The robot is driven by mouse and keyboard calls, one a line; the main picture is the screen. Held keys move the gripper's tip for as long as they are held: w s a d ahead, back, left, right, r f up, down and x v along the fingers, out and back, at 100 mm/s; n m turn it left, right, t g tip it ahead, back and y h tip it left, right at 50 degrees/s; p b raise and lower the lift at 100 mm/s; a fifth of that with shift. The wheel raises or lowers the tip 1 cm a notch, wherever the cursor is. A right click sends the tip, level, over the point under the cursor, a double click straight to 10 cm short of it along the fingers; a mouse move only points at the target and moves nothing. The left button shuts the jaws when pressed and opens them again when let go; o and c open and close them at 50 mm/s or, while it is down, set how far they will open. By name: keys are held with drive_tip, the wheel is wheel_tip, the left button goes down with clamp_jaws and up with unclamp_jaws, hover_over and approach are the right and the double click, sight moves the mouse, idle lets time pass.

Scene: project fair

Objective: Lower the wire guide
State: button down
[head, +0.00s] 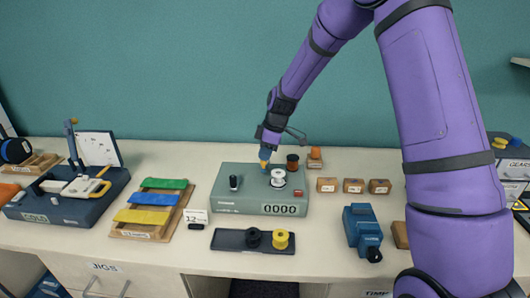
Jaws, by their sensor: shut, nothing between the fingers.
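A grey-green winding machine (233,203) with a counter reading 0000 stands mid-table. On its top are a white spool (278,178), a dark upright knob (234,183) and a dark red-brown spool (293,162) at the back. My gripper (264,162) points down over the back middle of this machine, left of the white spool. It is shut and empty. A small yellow-orange piece shows at its tip; I cannot tell whether it is a fingertip or part of the wire guide. I cannot make out the wire guide clearly; my gripper may hide it. Contact is unclear.
A dark tray (228,240) with black and yellow spools lies in front. A rack of coloured strips (128,235) and a dark blue jig (35,210) are left. A blue device (361,230) and several small brown boxes (353,186) are right. My arm crosses the right side.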

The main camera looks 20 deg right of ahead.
sight(262, 169)
drive_tip(key=shift+s+a+f+t+h, duration=0.3)
drive_tip(key=shift+s+f+t+h, duration=0.1)
drive_tip(key=shift+s+f+t, duration=0.5)
drive_tip(key=shift+a+f, duration=0.1)
drive_tip(key=shift+f, duration=0.25)
drive_tip(key=shift+r, duration=0.15)
drive_tip(key=shift+a+r, duration=0.1)
drive_tip(key=shift+r, duration=0.2)
drive_tip(key=s+a+v, duration=0.1)
drive_tip(key=v, duration=1.2)
